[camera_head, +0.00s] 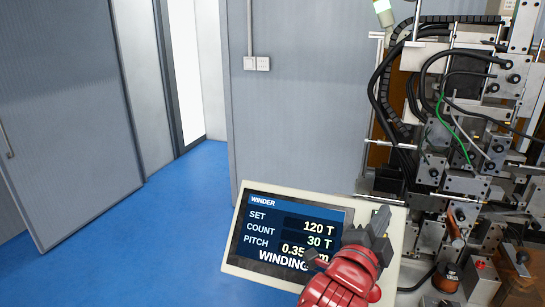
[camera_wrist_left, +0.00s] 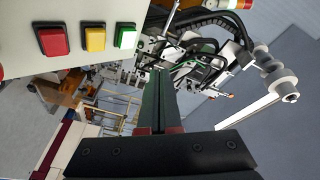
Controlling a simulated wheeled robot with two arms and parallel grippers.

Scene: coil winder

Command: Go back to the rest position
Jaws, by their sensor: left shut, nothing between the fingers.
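My left gripper (camera_head: 378,222), dark on a red wrist, is in front of the right part of the winder's control panel (camera_head: 232,262) in the head view. It hides part of the screen and the panel's buttons there. In the left wrist view, my left gripper's fingers (camera_wrist_left: 160,82) are shut together with nothing between them. The red button (camera_wrist_left: 52,41), yellow button (camera_wrist_left: 95,38) and bright green button (camera_wrist_left: 126,37) show to the upper left, apart from the fingers. My right gripper is not in view.
The screen (camera_head: 285,232) reads SET 120 T, COUNT 30 T and WINDING; the pitch is partly covered. The coil winding machine (camera_head: 465,150), with cables and metal blocks, stands at the right. Blue floor (camera_head: 180,225) is open at the left, by grey walls and a doorway.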

